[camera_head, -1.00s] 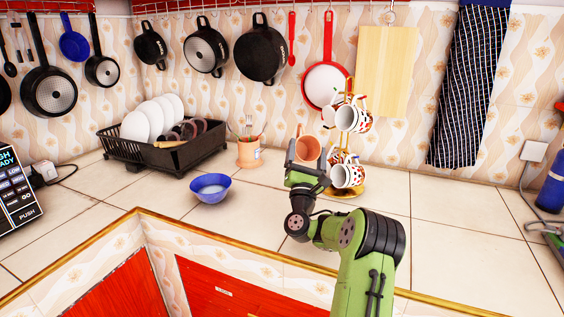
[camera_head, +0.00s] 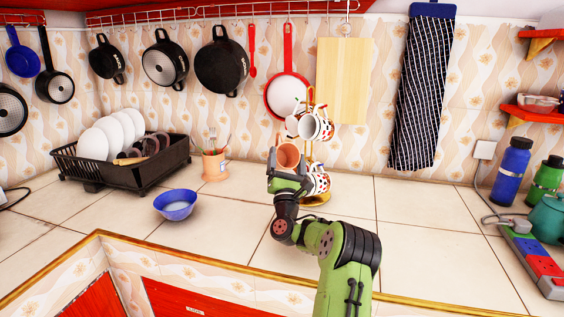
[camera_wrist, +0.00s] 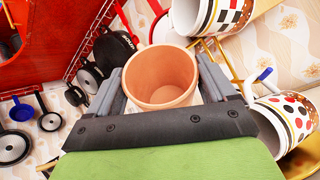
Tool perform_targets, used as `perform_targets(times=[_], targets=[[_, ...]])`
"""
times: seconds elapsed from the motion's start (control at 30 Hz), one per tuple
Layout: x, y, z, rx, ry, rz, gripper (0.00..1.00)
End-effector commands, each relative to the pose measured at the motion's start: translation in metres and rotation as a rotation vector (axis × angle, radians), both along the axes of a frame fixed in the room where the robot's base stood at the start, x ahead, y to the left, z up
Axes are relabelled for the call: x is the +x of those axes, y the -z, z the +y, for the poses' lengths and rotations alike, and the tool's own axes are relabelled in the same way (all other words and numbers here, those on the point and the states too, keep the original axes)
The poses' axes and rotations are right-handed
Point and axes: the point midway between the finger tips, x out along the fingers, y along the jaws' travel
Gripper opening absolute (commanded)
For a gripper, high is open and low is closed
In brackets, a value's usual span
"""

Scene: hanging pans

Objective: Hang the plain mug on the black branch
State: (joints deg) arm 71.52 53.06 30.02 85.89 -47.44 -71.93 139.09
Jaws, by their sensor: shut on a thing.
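The plain mug (camera_head: 288,156) is orange-brown and unpatterned. My gripper (camera_head: 286,160) is shut on it and holds it above the counter, just left of the mug tree. In the wrist view the mug (camera_wrist: 162,77) sits between the fingers of my gripper (camera_wrist: 160,85), its open mouth towards the camera. The gold mug tree (camera_head: 316,198) stands on the counter and carries several patterned mugs, upper ones (camera_head: 316,127) and lower ones (camera_head: 318,182). A blue-tipped hook or handle shows by a spotted mug (camera_wrist: 285,118) in the wrist view. I cannot make out the black branch.
Pans and a cutting board (camera_head: 344,80) hang on the wall behind. The counter right of the tree is clear up to the bottles.

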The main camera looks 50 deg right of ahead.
Motion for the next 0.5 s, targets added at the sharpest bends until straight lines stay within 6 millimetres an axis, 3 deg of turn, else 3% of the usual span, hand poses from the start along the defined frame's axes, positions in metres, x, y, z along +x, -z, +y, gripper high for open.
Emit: perform_targets(times=[0.5], targets=[[-0.008,0.002,-0.030,0.000,0.002,0.001,0.50]])
